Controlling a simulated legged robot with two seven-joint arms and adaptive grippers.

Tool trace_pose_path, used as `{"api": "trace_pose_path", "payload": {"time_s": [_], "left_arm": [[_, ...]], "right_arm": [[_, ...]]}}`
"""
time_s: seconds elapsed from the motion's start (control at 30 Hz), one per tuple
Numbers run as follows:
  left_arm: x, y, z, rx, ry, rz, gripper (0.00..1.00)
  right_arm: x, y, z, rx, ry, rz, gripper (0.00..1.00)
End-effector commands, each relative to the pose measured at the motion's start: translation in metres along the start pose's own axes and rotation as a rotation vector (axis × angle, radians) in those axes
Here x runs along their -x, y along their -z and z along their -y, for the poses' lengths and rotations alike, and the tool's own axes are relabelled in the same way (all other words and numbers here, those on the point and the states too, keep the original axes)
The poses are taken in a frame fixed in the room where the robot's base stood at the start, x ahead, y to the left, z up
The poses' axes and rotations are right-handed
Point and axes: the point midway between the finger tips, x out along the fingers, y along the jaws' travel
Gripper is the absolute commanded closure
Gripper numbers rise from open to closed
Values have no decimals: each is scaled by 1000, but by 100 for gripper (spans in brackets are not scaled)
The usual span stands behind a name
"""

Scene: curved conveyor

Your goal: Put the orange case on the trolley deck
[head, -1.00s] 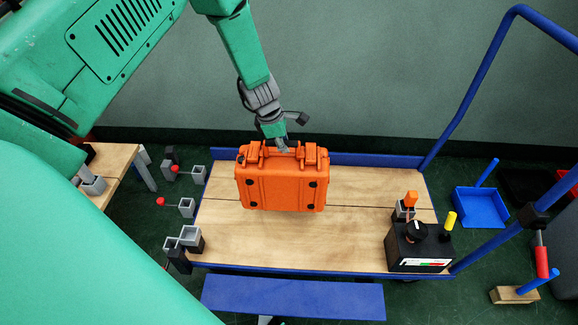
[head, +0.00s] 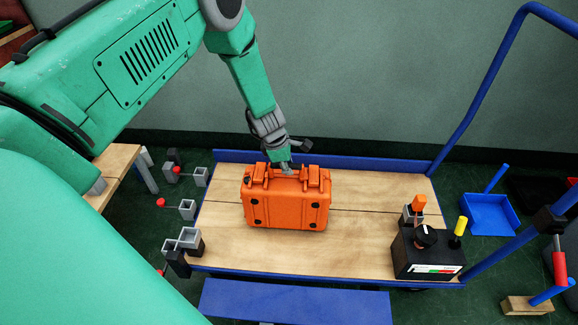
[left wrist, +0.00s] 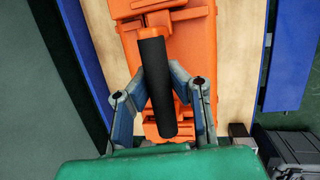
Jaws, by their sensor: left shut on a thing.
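The orange case (head: 286,203) stands upright at the trolley deck (head: 370,225), over its left-middle part. I cannot tell whether its bottom touches the wood. My left gripper (head: 282,169) is shut on the case's top handle. In the left wrist view the gripper fingers (left wrist: 160,115) close around the dark handle grip (left wrist: 156,85), with the orange case (left wrist: 195,50) beyond. The deck is pale wood with a blue frame. My right gripper is not in view.
A black control box (head: 427,252) with a dial stands at the deck's front right corner. A blue handle rail (head: 462,100) rises at the right. Grey square brackets (head: 188,209) stand left of the deck. A blue tray (head: 488,214) lies on the floor at right. Much of the deck is bare.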

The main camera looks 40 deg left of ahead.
Motion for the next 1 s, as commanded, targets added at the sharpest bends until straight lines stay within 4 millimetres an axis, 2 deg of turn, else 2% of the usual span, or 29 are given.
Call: {"api": "trace_pose_path", "payload": {"time_s": [0.1,0.13,0.17,0.47,0.57,0.67,1.0], "left_arm": [[-1,-1,-1,-1,-3,2,100],[-2,0,0,0,0,0,80],[-2,0,0,0,0,0,69],[-2,0,0,-1,0,-1,69],[4,-1,-1,0,0,0,69],[18,-1,-1,1,-1,0,69],[91,-1,-1,0,-1,0,69]], "right_arm": [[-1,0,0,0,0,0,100],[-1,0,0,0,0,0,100],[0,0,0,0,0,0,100],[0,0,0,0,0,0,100],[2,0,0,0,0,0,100],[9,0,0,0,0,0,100],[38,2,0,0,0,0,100]]}}
